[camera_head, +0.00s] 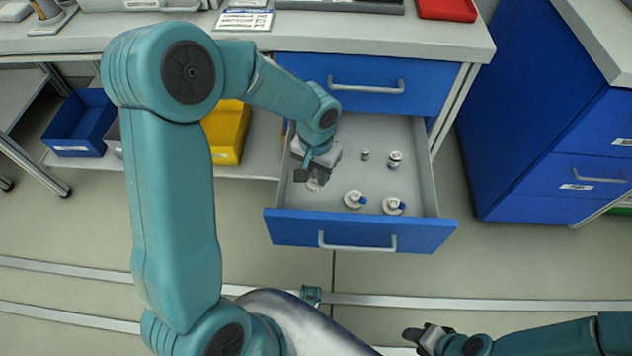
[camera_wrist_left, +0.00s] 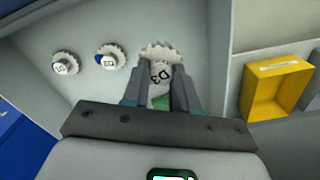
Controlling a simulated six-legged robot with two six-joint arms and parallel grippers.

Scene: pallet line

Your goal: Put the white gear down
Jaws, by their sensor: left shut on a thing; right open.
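The white gear (camera_wrist_left: 158,51) is between the fingers of my left gripper (camera_wrist_left: 157,75) in the left wrist view; its toothed rim and a dark marking show. In the head view my left gripper (camera_head: 311,174) is inside the left part of the open blue drawer (camera_head: 345,229), with the gear (camera_head: 316,185) partly hidden below it. I cannot tell whether the gear touches the drawer floor. My right gripper (camera_head: 426,336) is open and empty at the bottom right, outside the drawer.
Two other gears with blue parts (camera_head: 354,199) (camera_head: 393,205) stand in the drawer's front half. Two small metal parts (camera_head: 365,154) (camera_head: 395,159) stand behind them. Yellow (camera_head: 228,135) and blue (camera_head: 80,124) bins are on the shelf to the left.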

